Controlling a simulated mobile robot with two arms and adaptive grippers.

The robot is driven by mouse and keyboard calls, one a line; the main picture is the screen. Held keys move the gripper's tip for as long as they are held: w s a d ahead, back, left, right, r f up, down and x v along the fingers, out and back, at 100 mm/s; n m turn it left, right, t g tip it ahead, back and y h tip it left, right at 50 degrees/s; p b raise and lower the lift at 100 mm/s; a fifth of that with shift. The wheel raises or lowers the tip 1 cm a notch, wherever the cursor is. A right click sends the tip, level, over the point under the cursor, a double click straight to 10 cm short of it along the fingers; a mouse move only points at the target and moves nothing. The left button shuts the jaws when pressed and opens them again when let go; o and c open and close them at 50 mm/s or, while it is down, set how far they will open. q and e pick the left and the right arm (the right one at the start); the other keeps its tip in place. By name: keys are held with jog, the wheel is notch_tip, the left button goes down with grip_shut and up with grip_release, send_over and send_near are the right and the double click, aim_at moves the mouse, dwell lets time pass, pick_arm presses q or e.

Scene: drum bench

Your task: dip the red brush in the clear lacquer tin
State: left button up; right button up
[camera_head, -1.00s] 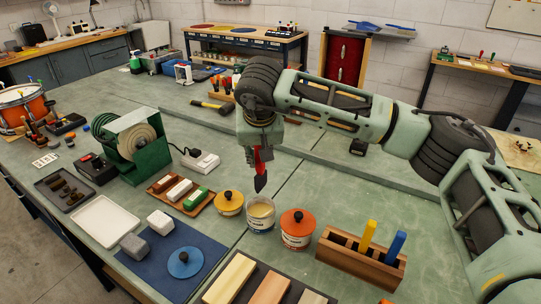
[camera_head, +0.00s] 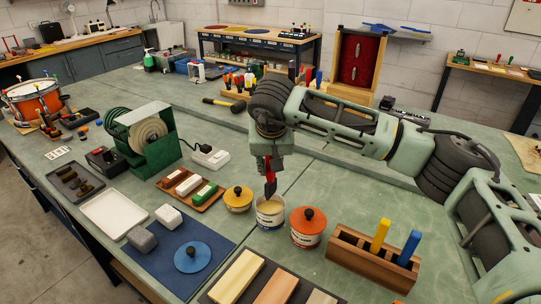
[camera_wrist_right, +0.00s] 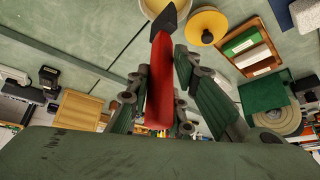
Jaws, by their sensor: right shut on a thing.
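My right gripper (camera_head: 268,159) is shut on the red brush (camera_head: 269,179), which hangs with its dark bristles down. The brush also shows in the right wrist view (camera_wrist_right: 160,80), between the fingers. An open white tin (camera_head: 269,218) with pale yellowish contents stands right under the brush; I take it for the clear lacquer tin, though its label is too small to read. The bristle tip is at the tin's mouth; I cannot tell whether it touches the liquid. The tin's rim shows partly behind the bristles in the right wrist view (camera_wrist_right: 150,9). My left gripper is not in view.
A yellow lid (camera_head: 238,202) lies left of the tin. A lidded orange tin (camera_head: 308,234) stands close on the right. A wooden rack (camera_head: 366,262) holds yellow and blue handles further right. A tray with coloured bars (camera_head: 205,204) lies left.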

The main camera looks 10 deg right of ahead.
aim_at(271, 177)
jog(key=shift+f+b, duration=2.6)
jog(key=shift+f, duration=1.2)
jog(key=shift+r, duration=0.1)
jog(key=shift+r+p, duration=2.15)
jog(key=shift+r, duration=1.55)
